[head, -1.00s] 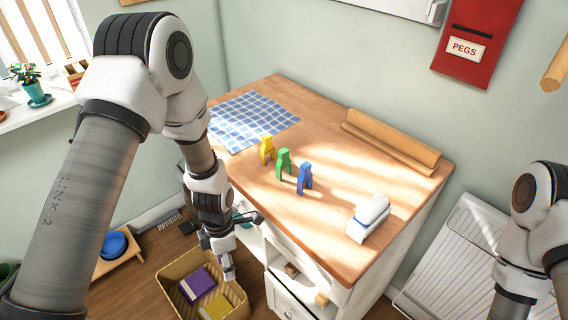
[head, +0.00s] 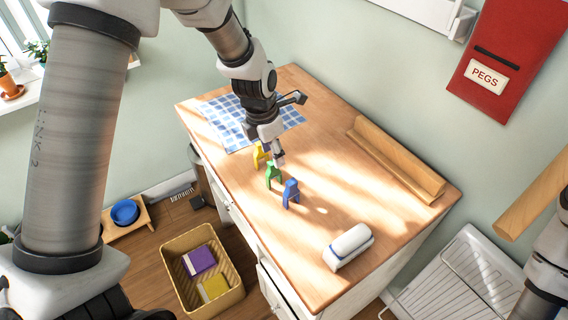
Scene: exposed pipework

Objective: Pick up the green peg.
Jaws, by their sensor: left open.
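The green peg (head: 272,176) stands upright on the wooden table (head: 310,255), between the yellow peg (head: 258,157) and the blue peg (head: 290,194). My left gripper (head: 279,158) is open and just above and behind the green peg in the picture. One finger reaches down near the peg's top; I cannot tell whether it touches. The gripper partly hides the yellow peg. Part of my right arm (head: 548,270) shows at the right edge, but its gripper is out of view.
A blue checked cloth (head: 222,118) lies at the table's back left. A basket (head: 170,270) stands on the floor. A red PEGS pouch (head: 510,55) hangs on the wall.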

